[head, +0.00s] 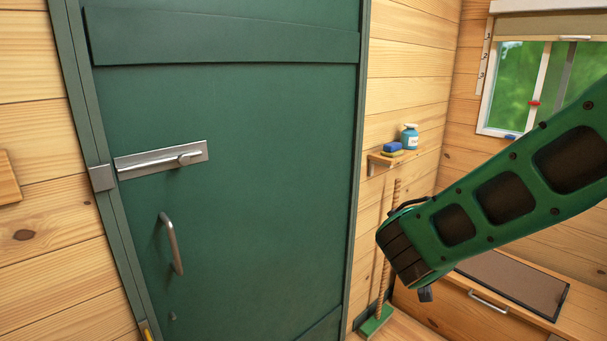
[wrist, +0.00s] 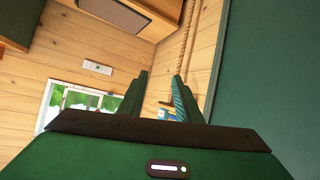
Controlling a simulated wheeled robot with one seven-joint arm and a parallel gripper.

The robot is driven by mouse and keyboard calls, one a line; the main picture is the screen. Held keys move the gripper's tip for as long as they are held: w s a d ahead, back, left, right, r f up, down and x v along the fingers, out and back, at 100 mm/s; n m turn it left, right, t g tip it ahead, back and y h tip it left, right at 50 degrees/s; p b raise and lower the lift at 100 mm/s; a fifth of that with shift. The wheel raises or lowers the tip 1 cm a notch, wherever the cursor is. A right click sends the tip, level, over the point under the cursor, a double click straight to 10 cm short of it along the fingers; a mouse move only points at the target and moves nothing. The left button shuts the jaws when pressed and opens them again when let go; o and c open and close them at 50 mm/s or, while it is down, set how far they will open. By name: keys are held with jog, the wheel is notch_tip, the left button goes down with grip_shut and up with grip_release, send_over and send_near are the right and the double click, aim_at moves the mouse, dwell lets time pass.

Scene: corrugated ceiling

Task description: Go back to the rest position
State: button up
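My gripper (wrist: 161,76) shows in the wrist view with its two green fingers apart and nothing between them. In the head view my green arm reaches in from the right edge and ends in front of the wall, right of the door; the fingers cannot be made out clearly there. The green door (head: 255,120) fills the left and middle of the head view and looks closed. It has a silver latch (head: 150,163) and a curved pull handle (head: 171,245). The door also shows at the right of the wrist view (wrist: 275,85).
A small wall shelf (head: 388,160) holds a blue bottle (head: 409,138) and a sponge (head: 392,148). A broom (head: 376,322) leans below it. A wooden bench (head: 470,312) with a dark pad stands right, under a window (head: 515,88). The space before the door looks free.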

jog(key=s+d+f+m+g, duration=0.3)
jog(key=s+d+g, duration=0.3)
jog(key=s+d, duration=0.8)
jog(key=s+a+r+g+y, duration=0.1)
jog(key=s+g+y, duration=0.3)
jog(key=s, duration=1.5)
jog(key=shift+a+r+n+y, duration=0.15)
jog(key=shift+a+n+y, duration=0.35)
jog(key=shift+y, duration=0.4)
jog(key=shift+s, duration=0.1)
jog(key=shift+w+f+g, duration=0.25)
jog(key=shift+w+g, duration=0.05)
jog(key=shift+w, duration=0.3)
